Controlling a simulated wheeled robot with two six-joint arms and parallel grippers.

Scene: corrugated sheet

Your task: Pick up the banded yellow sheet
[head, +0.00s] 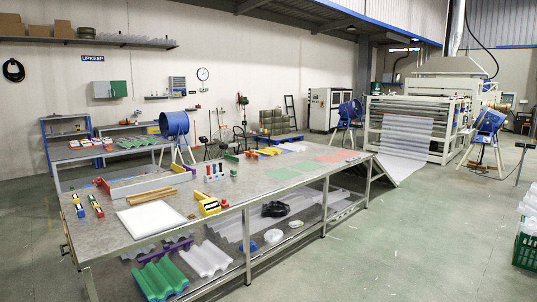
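A small flat yellow piece (270,151) lies toward the far end of the long grey workbench (240,186). It is too small in the head view to tell whether it is banded or is a corrugated sheet. Neither of my grippers is in view.
The bench also bears a white sheet (151,219), wooden strips (151,196), and flat green (282,174) and reddish (330,159) pieces.

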